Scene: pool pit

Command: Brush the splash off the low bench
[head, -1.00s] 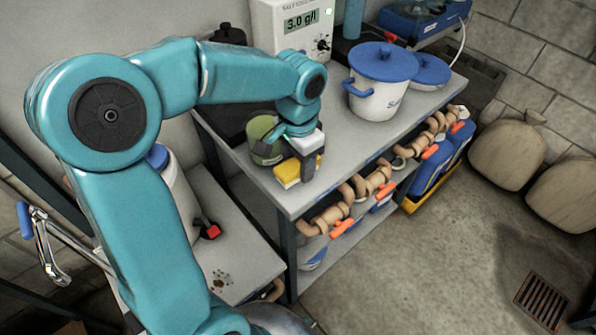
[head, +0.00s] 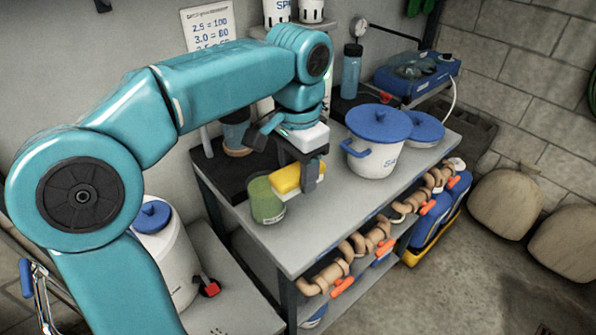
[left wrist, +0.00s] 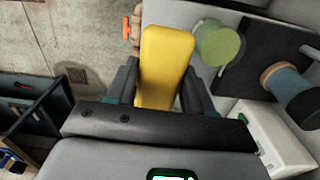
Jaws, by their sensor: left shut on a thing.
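My left gripper (head: 301,181) is shut on a yellow block (head: 288,179), likely a sponge, with a paler underside. It is held above the higher bench, close beside a green pot (head: 266,203). In the left wrist view the yellow block (left wrist: 165,65) stands out between the two dark fingers, with the green pot (left wrist: 221,46) to its right. The low bench (head: 238,275) lies below and left of the higher bench; my arm hides part of it. A few faint dark specks of splash (head: 215,331) show at the bottom picture edge. My right gripper is not in view.
A white canister with blue lid and red tap (head: 166,255) stands on the low bench. The higher bench (head: 325,225) holds a white pot with blue lid (head: 376,155) and a dark mat (head: 222,170). Pipes with orange handles (head: 367,245) line its front.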

